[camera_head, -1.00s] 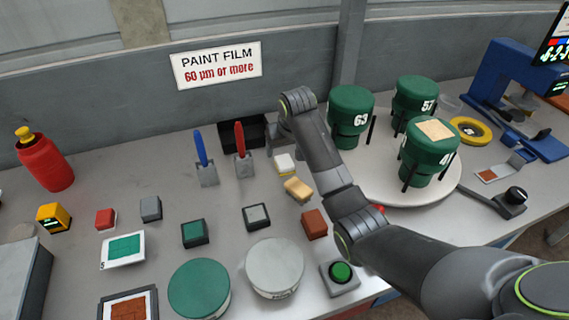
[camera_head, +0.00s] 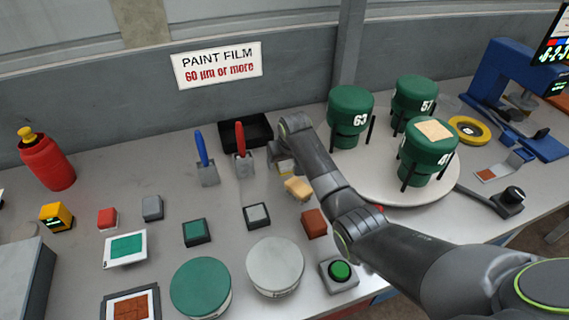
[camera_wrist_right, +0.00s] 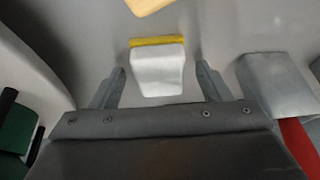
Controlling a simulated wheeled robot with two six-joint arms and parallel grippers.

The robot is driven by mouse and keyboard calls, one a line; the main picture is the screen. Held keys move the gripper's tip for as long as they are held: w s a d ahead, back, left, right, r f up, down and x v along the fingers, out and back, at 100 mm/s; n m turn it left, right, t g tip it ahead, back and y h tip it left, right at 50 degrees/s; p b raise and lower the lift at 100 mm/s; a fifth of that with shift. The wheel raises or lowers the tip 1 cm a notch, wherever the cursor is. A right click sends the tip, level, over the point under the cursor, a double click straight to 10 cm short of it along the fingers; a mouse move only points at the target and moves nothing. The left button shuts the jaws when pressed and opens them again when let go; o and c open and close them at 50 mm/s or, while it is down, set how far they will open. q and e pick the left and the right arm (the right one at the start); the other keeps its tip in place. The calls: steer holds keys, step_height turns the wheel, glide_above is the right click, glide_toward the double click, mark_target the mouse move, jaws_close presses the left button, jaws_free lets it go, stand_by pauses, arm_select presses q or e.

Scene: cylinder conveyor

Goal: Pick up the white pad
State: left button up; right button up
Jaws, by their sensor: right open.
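The white pad (camera_wrist_right: 158,72) is a small pale block with a yellow edge along its far side, lying on the grey table. In the wrist view it lies between the two spread fingers of my right gripper (camera_wrist_right: 161,78), with a visible gap on each side. In the head view the pad (camera_head: 287,169) is mostly hidden behind my right gripper (camera_head: 280,160), and only a small part shows. My right gripper is open and empty, pointing down over it. Whether the fingertips reach the table is hard to tell. My left gripper is not in view.
A tan block (camera_head: 298,188) lies just in front of the pad. A red-handled scraper (camera_head: 241,160) and a blue-handled one (camera_head: 205,168) stand to the left. A black tray (camera_head: 258,129) is behind. Green numbered cans (camera_head: 350,112) stand on a round white turntable (camera_head: 385,190) to the right.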

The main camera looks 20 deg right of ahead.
steer(key=c, duration=1.1)
step_height(320, 180, up, 10)
steer(key=shift+r+b, duration=0.1)
steer(key=shift+b, duration=0.5)
steer(key=o, duration=0.4)
steer(key=c, duration=0.4)
steer(key=shift+o, duration=0.2)
